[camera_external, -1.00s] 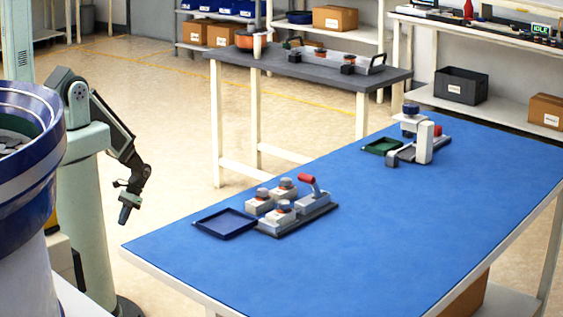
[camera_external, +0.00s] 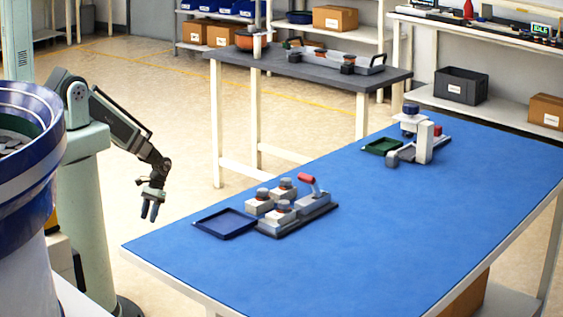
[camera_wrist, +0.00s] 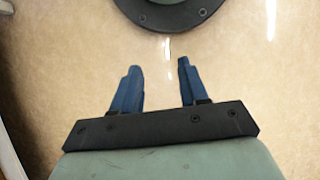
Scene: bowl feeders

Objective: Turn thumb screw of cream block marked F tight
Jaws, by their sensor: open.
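Several cream blocks with grey thumb screws on top stand on a dark fixture plate (camera_external: 300,224) at the left of the blue table. The front cream block (camera_external: 280,217), the left cream block (camera_external: 259,207) and the back cream block (camera_external: 283,193) each carry a grey knob. The letters on them are too small to read, so I cannot tell which is marked F. My gripper (camera_external: 149,211) hangs left of the table, apart from the blocks. In the wrist view its two blue fingers (camera_wrist: 158,82) are spread and empty above the floor.
A dark blue tray (camera_external: 225,223) lies left of the blocks. A lever with a red handle (camera_external: 308,179) stands at the fixture's back. A second fixture with a white post (camera_external: 424,142) and a green tray (camera_external: 382,146) is at the far end. The table's front middle is clear.

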